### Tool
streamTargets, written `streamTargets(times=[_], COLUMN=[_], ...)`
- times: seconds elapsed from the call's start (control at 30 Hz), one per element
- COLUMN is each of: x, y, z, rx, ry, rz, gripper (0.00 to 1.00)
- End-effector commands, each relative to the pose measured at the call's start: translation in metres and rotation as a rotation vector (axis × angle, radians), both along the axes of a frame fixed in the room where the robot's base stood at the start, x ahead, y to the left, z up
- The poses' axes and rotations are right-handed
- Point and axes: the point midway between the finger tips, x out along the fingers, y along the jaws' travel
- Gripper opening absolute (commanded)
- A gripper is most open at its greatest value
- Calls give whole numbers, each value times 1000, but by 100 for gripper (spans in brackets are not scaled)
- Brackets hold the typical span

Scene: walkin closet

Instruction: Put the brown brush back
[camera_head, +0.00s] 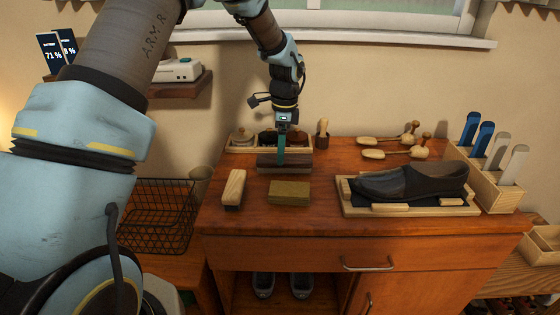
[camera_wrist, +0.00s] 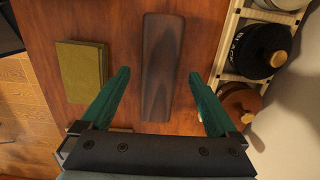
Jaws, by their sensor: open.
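The brown brush (camera_head: 301,162) lies flat on the wooden cabinet top, in front of a light wood rack. Its dark brown back (camera_wrist: 163,50) fills the middle of the wrist view. My gripper (camera_head: 281,163) points down over the brush. In the wrist view its two green fingers (camera_wrist: 159,73) are apart, one to each side of the brush, with gaps between. I cannot tell how high the fingertips are above the top. The rack (camera_head: 233,149) holds round tins, and a dark object beside them is partly hidden by my gripper.
An olive block (camera_head: 289,193) and a pale brush (camera_head: 234,188) lie in front. A dark shoe (camera_head: 410,184) rests on a tray to the right, with shoe trees behind it. A small brush (camera_head: 322,134) stands upright by the rack. A wire basket (camera_head: 157,216) is at left.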

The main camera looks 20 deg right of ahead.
Motion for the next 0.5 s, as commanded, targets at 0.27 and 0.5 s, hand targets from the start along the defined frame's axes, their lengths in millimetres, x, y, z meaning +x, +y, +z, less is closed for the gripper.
streamTargets(times=[0.27, 0.5], x=[-1, -2], y=[-4, -4], z=[55, 76], rx=[-3, -1], ry=[-2, 0], rz=[2, 0], gripper=[95, 95])
